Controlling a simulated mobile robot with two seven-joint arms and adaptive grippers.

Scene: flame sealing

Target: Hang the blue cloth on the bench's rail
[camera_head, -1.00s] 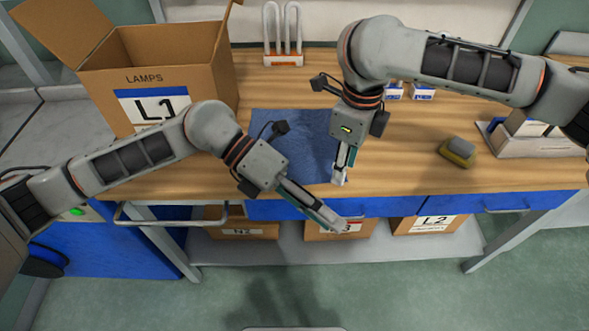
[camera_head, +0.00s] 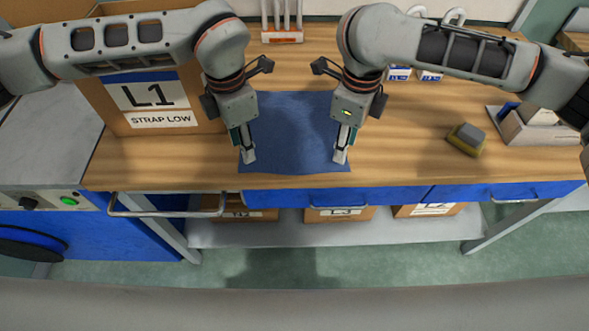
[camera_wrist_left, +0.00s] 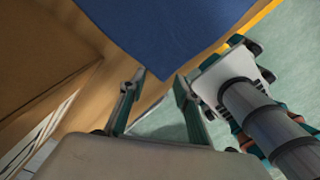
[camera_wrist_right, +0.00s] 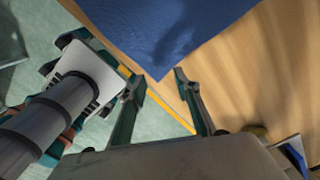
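The blue cloth (camera_head: 296,125) lies flat on the wooden bench top (camera_head: 400,160), its near edge close to the bench's front edge. The metal rail (camera_head: 165,212) runs along the bench front at the left, with nothing on it. My left gripper (camera_head: 249,159) points down at the cloth's near left corner. In the left wrist view a cloth corner (camera_wrist_left: 158,60) shows between its spread fingertips. My right gripper (camera_head: 340,157) is at the near right corner, which shows between its spread fingertips in the right wrist view (camera_wrist_right: 160,62). I cannot tell whether the fingers touch the cloth.
A cardboard box marked L1 (camera_head: 150,105) stands at the left behind my left arm. A yellow-and-grey sponge-like block (camera_head: 466,140) and a grey tray (camera_head: 530,135) are at the right. A white rack (camera_head: 282,37) stands at the back. Boxes sit on the lower shelf (camera_head: 290,232).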

